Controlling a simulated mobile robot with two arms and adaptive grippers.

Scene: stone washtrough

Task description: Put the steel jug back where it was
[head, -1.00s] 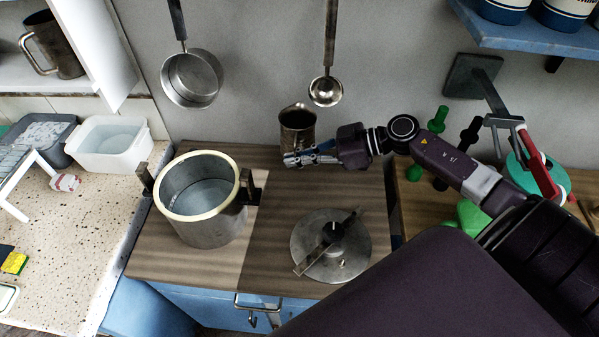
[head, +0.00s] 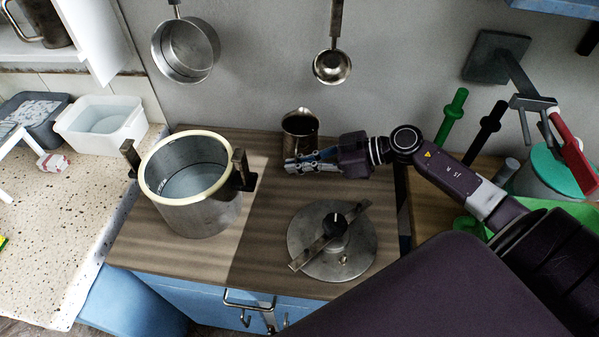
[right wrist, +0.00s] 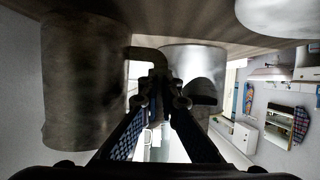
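The steel jug (head: 300,122) is dark metal and upright over the back of the wooden worktop (head: 268,222). My right gripper (head: 290,165) is in front of it in the head view and hides its lower part. In the right wrist view the jug (right wrist: 82,85) is large at left. Its handle (right wrist: 146,53) runs in to the nearly closed fingertips of my right gripper (right wrist: 165,88), which are shut on it. I cannot tell whether the jug's base touches the worktop. My left gripper is in neither view.
An open steel pot (head: 205,215) with a pale rim stands left of the jug. A round lid (head: 350,262) with a bar lies in front. A pan (head: 186,48) and ladle (head: 332,67) hang above. A green post (head: 452,115) and a dark one stand at right.

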